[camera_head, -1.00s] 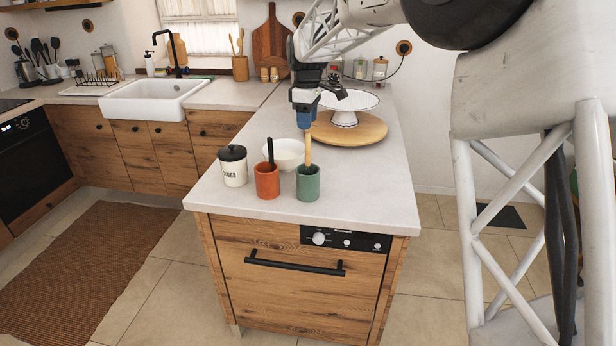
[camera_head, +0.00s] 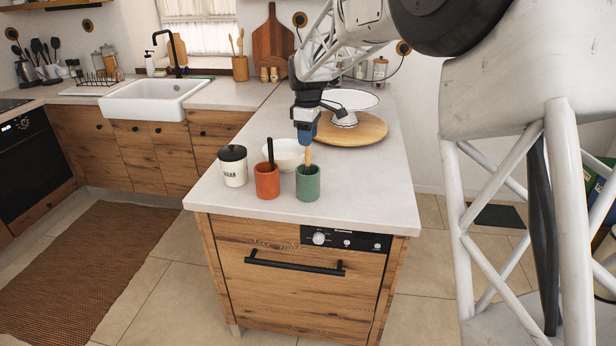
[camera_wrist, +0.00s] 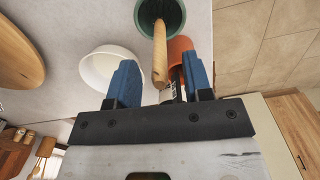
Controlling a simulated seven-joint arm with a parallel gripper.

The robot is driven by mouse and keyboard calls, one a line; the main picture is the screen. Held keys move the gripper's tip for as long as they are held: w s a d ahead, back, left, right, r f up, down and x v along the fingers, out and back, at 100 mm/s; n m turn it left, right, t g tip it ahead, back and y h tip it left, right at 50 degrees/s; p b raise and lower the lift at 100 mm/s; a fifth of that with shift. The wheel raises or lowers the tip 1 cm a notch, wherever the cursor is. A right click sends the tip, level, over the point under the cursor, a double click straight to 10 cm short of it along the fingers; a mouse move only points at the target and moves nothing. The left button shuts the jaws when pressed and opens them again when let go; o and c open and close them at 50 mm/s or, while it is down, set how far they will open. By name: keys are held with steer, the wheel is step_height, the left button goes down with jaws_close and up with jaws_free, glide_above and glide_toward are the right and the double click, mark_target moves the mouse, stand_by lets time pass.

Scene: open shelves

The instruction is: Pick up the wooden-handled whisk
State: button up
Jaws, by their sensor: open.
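The wooden handle (camera_head: 308,154) of the whisk stands upright out of a green cup (camera_head: 307,184) on the counter. The whisk's head is hidden in the cup. In the wrist view the handle (camera_wrist: 160,55) rises from the green cup (camera_wrist: 172,14), its end near the gap between my blue fingertips. My gripper (camera_head: 305,137) is open, pointing down right above the handle. In the wrist view my gripper (camera_wrist: 163,82) has its two fingers apart, with nothing clamped.
A red cup (camera_head: 267,182) with a black handle (camera_head: 270,152) stands just left of the green cup. A white bowl (camera_head: 287,150) sits behind, and a sugar jar (camera_head: 233,168) at left. A round wooden board (camera_head: 365,133) with a white cake stand (camera_head: 350,101) lies behind right.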

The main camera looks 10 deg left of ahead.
mark_target(308, 165)
steer(key=shift+f, duration=1.15)
steer(key=shift+c, duration=0.3)
jaws_close()
